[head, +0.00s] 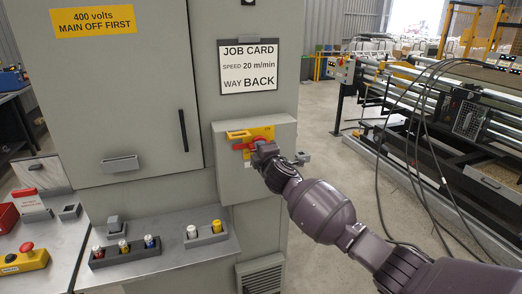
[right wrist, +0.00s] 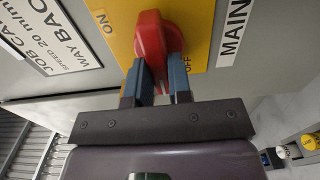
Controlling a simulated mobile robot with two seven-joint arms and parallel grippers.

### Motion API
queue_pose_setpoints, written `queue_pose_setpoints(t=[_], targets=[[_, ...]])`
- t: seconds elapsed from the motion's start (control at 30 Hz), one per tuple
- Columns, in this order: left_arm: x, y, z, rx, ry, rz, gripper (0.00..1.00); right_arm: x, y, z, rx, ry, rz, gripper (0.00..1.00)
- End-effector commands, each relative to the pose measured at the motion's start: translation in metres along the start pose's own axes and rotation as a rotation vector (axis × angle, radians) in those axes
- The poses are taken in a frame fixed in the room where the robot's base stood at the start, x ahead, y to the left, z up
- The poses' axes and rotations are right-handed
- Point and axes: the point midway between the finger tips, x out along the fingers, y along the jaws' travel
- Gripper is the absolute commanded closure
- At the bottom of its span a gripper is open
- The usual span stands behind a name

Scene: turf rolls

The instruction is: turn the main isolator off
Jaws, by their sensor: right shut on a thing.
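The main isolator is a red rotary handle (head: 243,146) on a yellow plate (head: 262,132), on the front of a grey box fixed to the cabinet. In the right wrist view the red handle (right wrist: 150,38) stands on the yellow plate (right wrist: 197,22), with ON printed to its left, OFF to its lower right and a MAIN label (right wrist: 234,27) beyond. My right gripper (head: 255,147) is at the handle, and its two fingers (right wrist: 157,78) are shut on the handle's near end, one on each side. My left gripper is not in view.
A job card (head: 248,66) hangs above the isolator box (head: 232,182). A grey cabinet with a black handle (head: 183,131) stands left. Below are a shelf with fuse-like pieces in trays (head: 207,236) and a yellow box with a red button (head: 24,262). Cables and roller machinery (head: 450,110) stand right.

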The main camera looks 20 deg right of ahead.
Motion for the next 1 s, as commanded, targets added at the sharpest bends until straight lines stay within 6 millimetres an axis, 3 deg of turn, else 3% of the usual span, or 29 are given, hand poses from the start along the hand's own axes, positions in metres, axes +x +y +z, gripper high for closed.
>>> queue_pose_setpoints(t=[0.27, 0.3, 0.43, 0.77, 1.0], targets=[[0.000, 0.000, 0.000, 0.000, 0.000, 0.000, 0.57, 0.000, 0.000, 0.001, -0.006, -0.001, 0.001, 1.00], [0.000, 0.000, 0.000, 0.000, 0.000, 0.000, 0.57, 0.000, 0.000, 0.001, -0.006, -0.001, 0.001, 0.76], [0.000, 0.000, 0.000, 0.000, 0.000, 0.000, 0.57, 0.000, 0.000, 0.001, -0.004, -0.001, 0.001, 0.56], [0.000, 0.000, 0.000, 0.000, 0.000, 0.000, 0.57, -0.001, 0.000, 0.000, -0.003, 0.000, 0.001, 0.55], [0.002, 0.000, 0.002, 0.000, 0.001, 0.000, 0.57, -0.020, -0.001, 0.001, -0.003, -0.001, 0.001, 0.55]])
